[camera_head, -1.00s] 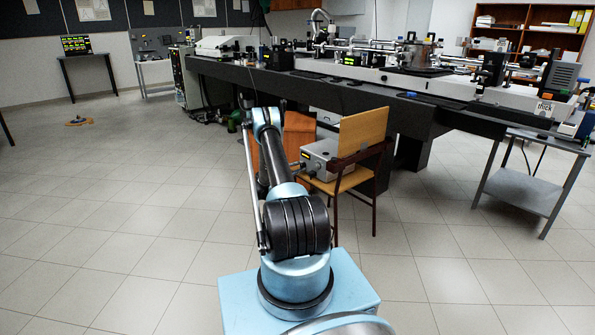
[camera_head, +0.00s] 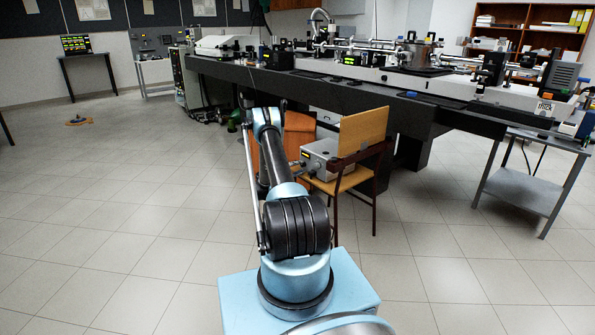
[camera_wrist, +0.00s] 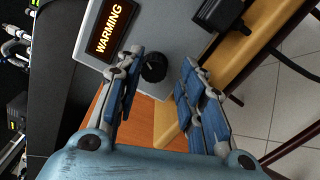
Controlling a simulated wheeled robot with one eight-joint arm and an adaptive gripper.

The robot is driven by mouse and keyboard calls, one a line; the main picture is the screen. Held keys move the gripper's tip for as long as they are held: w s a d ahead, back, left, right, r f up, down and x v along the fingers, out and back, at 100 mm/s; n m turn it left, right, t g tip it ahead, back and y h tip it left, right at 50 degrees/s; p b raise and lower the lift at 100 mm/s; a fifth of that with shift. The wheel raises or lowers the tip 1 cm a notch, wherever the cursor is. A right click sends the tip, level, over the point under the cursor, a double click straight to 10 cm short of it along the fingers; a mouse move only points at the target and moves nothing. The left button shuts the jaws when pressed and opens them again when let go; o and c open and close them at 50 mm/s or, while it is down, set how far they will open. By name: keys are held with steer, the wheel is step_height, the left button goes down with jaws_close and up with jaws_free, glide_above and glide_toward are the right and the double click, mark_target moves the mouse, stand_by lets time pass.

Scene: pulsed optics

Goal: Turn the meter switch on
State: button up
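The meter is a grey box (camera_head: 326,152) on the seat of a wooden chair. A round black knob (camera_wrist: 154,67), which looks like the switch, sits below and right of the display. My gripper (camera_wrist: 161,60) is open, its blue-padded fingers on either side of the knob. A gap shows on both sides, and I cannot see either finger touching it. In the head view I cannot make out the fingers clearly.
The chair (camera_head: 363,132) has a wooden back and dark legs. Behind it runs a long dark optics bench (camera_head: 420,112). An orange-brown box (camera_head: 299,135) stands left of the chair. A grey side table (camera_head: 522,190) is at the right. The floor at left is mostly clear.

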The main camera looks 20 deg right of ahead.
steer(key=shift+a+r, duration=0.15)
steer(key=shift+r, duration=0.05)
steer(key=shift+s+a, duration=0.1)
steer(key=shift+a, duration=0.2)
steer(key=v, duration=1.1)
